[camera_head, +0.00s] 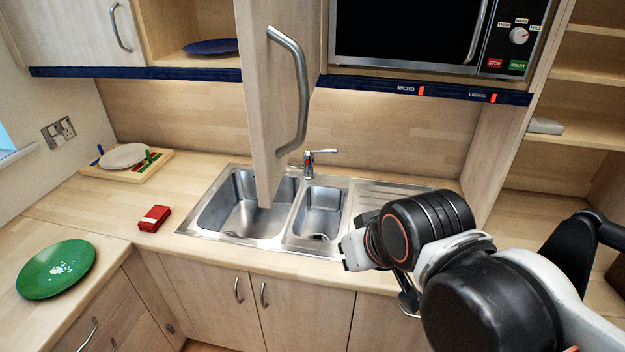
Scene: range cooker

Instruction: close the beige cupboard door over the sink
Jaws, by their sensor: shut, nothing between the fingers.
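The beige cupboard door (268,95) stands swung open above the sink (245,205), edge towards me, with its curved metal handle (303,90) on its right side. The open cupboard (180,25) behind it shows a blue plate on its shelf. My gripper (346,252) is at the counter's front edge, right of and below the door, in front of the sink's right part. It is apart from the door and handle. It is shut and empty, and my arm partly hides it.
A microwave (405,35) sits right of the door. A tap (312,160) rises behind the sink. A red box (154,218), a green plate (57,268) and a board with a white plate (125,157) lie on the left counter. Open shelves (580,75) stand at right.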

